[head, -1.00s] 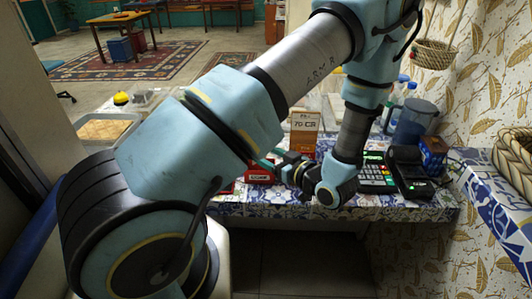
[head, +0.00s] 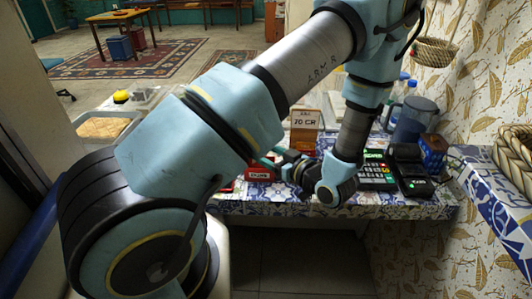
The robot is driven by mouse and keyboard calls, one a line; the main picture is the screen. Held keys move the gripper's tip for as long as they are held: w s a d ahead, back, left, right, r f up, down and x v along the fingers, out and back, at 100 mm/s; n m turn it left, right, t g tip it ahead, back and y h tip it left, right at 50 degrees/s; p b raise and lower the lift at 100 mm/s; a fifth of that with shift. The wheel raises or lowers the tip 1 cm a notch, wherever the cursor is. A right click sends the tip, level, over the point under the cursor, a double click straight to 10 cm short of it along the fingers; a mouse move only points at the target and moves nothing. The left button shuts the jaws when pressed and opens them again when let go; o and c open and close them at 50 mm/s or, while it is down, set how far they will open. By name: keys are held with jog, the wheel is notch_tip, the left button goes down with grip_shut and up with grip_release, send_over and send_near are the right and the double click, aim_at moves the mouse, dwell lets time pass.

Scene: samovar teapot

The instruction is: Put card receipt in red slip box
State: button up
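A red box (head: 260,174) with a white label stands on the blue-patterned tiled counter (head: 290,207), left of my wrist. It is partly covered by my arm. My gripper (head: 268,161) points left, with its teal fingers at the top rear of the red box. I cannot tell whether they touch the box. My arm and the small scale hide the finger gap, so opening and grip are unclear. I cannot make out a card receipt. A card terminal (head: 376,172) with a lit green screen and a dark device (head: 408,170) stand to the right of my wrist.
An orange-and-white sign (head: 305,120) reading "70 CR" stands behind my gripper. A dark blue pitcher (head: 414,118) and a small blue box (head: 433,150) stand at the back right by the patterned wall. A basket (head: 435,52) hangs above.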

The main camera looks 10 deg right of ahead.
jog(key=o, duration=1.3)
jog(key=shift+o, duration=0.2)
jog(key=shift+r, duration=0.1)
notch_tip(320, 180, up, 7)
jog(key=p, duration=0.5)
dwell(0.3)
